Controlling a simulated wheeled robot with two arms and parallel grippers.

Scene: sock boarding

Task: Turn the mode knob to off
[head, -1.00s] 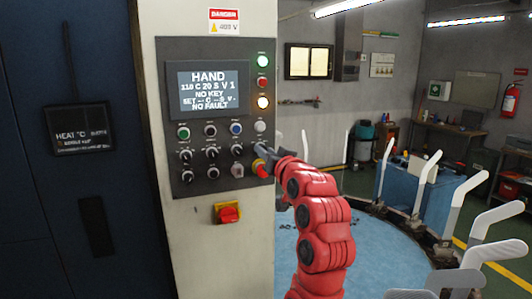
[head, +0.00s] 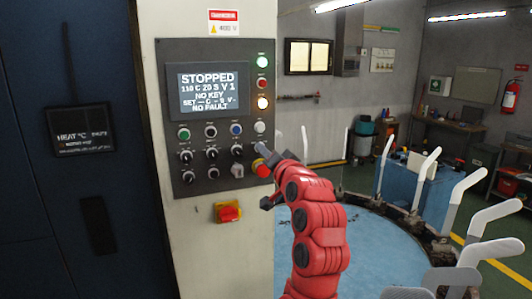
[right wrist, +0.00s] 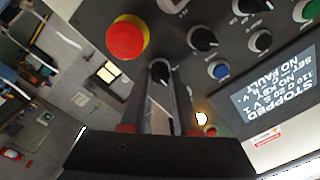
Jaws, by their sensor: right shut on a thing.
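The control panel (head: 220,115) stands on a pale column, and its display (head: 207,89) reads STOPPED. The mode knob (right wrist: 160,72) is a black knob with a pale mark, seen between my fingertips in the right wrist view. My right gripper (right wrist: 162,75) is shut on it, one finger on each side. In the head view my right gripper (head: 264,152) reaches the panel's right edge and hides the knob. The red emergency button (head: 263,170) is just below the fingers there. It is large beside them in the right wrist view (right wrist: 127,38). My left gripper is not in view.
Other black knobs (head: 212,153) and several coloured buttons (head: 236,129) sit close left of the gripper. A red and yellow switch (head: 228,212) is below the panel. Grey-white upright forms (head: 465,190) ring a blue round platform at right.

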